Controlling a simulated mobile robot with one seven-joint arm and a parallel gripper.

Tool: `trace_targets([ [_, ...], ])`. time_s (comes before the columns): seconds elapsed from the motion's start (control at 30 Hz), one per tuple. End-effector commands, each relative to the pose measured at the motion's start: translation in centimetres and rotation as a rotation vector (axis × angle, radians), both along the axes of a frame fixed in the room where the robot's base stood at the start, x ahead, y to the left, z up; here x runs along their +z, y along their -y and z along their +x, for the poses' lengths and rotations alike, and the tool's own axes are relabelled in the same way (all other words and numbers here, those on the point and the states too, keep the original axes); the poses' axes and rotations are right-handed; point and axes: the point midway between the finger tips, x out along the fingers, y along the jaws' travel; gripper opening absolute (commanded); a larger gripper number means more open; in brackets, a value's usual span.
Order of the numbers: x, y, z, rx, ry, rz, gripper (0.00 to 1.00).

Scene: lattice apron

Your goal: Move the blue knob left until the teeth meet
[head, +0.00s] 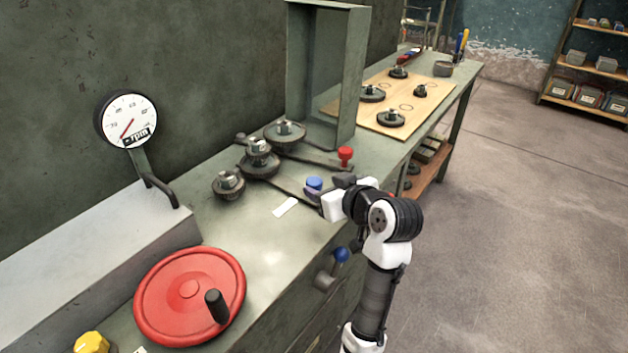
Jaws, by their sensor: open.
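The blue knob (314,184) stands on the bench at the end of a dark flat arm that runs left toward the gears. Near that arm are a small gear (228,185), a middle gear (259,163) and a larger gear (285,135). The small gear looks close to the middle one, but I cannot tell whether any teeth touch. My gripper (322,190) is open at the blue knob, its fingers close around or beside it. The fingers and wrist hide part of the knob's right side and base; contact is unclear.
A red knob (345,154) stands on another arm just behind. A blue ball lever (341,255) sticks out from the bench front. A red handwheel (190,296) and a dial gauge (128,119) are left. A grey upright frame (351,80) and a board with gears (435,97) stand farther back.

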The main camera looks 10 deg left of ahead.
Motion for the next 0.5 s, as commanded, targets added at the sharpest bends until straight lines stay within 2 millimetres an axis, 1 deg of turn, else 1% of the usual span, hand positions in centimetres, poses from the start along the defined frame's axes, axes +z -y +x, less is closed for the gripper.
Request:
trace_targets([
  [0.03, -0.4, -0.8, 0.6, 0.004, -0.003, 0.001, 0.55],
  [0.2, -1.4, -2.6, 2.4, 0.003, -0.002, 0.000, 0.55],
  [0.33, -1.8, -3.3, 3.2, 0.001, -0.001, 0.001, 0.55],
  [0.5, -2.0, -3.6, 3.6, 0.000, 0.001, 0.000, 0.55],
])
